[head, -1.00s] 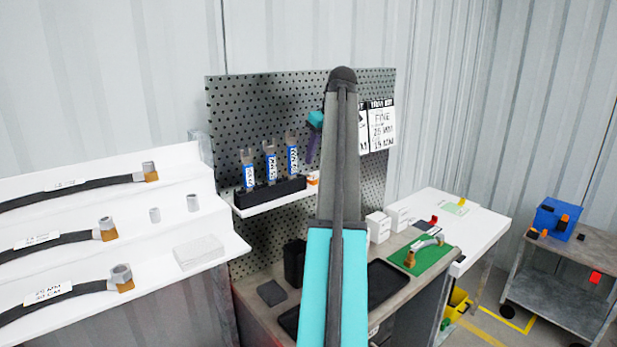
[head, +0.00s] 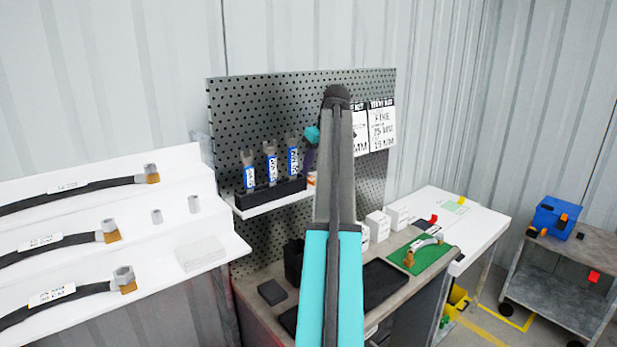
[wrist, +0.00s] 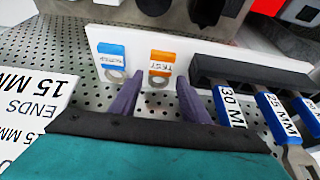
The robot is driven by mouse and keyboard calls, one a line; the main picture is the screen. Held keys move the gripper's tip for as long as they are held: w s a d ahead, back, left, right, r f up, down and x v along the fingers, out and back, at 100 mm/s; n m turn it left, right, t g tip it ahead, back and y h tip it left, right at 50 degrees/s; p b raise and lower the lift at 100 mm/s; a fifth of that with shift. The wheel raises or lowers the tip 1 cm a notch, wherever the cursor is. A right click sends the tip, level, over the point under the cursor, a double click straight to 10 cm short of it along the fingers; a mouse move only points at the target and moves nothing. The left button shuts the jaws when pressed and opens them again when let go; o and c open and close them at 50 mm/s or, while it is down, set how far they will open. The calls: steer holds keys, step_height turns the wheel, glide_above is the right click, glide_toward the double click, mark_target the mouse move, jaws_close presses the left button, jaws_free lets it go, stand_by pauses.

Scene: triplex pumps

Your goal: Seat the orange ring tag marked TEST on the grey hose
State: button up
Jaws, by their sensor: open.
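The orange ring tag marked TEST (wrist: 162,62) stands on a white shelf in the wrist view, its ring toward me. Only a sliver of orange shows beside my arm in the head view. My gripper (wrist: 163,78) is open and empty, its two purple fingers pointing at the tag, one on either side of its ring in the picture. I cannot tell whether they touch it. In the head view my gripper (head: 311,150) is partly hidden behind my arm. A short grey hose (head: 428,243) with brass-coloured end lies on a green mat (head: 398,257) on the bench.
A blue ring tag (wrist: 111,60) stands left of the orange one in the wrist view. Right of it is a black holder (head: 262,195) with several blue-labelled tools. A pegboard (head: 240,110) rises behind. Longer hoses lie on white shelves at the left.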

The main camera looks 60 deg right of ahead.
mark_target(310, 179)
steer(key=shift+p+x, duration=0.3)
steer(key=shift+x, duration=1.1)
steer(key=shift+c, duration=0.4)
steer(key=c, duration=0.8)
